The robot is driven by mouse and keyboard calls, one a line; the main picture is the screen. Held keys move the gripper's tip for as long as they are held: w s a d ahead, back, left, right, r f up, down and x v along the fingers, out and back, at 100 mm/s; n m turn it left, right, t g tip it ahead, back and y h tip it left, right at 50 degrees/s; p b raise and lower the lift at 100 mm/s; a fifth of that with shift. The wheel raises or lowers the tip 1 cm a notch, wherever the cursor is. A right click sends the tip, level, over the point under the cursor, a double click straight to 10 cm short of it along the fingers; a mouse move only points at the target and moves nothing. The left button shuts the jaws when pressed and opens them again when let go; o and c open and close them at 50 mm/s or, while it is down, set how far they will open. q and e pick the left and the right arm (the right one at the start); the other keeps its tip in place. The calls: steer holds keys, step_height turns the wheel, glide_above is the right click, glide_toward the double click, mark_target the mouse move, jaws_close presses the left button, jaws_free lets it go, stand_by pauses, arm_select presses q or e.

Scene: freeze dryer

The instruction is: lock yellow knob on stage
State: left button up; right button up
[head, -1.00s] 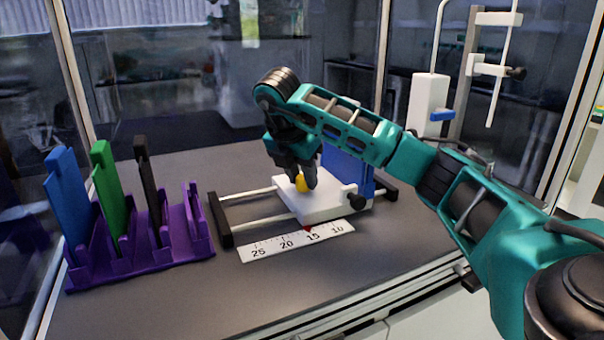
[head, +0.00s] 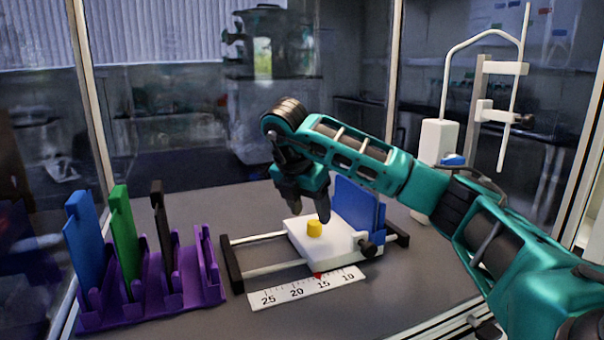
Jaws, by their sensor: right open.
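The yellow knob (head: 314,228) stands on top of the white stage (head: 298,237), which rides on two pale rails between black end bars. A black side knob (head: 368,249) is on the stage's right side, and a blue plate (head: 360,211) stands upright behind it. My right gripper (head: 308,212) is open, pointing down just above and behind the yellow knob. Its fingers appear clear of the knob, though the exact gap is hard to tell. My left gripper is not in view.
A ruler (head: 283,293) with a red pointer (head: 318,275) lies in front of the stage. A purple rack (head: 150,315) holding blue, green and black pieces stands at the left. A white stand (head: 436,150) is at the back right. Glass walls enclose the bench.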

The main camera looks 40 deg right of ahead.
arm_select(q)
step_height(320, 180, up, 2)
steer(key=shift+p, duration=0.55)
arm_select(e)
steer(key=w+v, duration=0.1)
steer(key=v, duration=0.8)
steer(key=shift+s, duration=0.5)
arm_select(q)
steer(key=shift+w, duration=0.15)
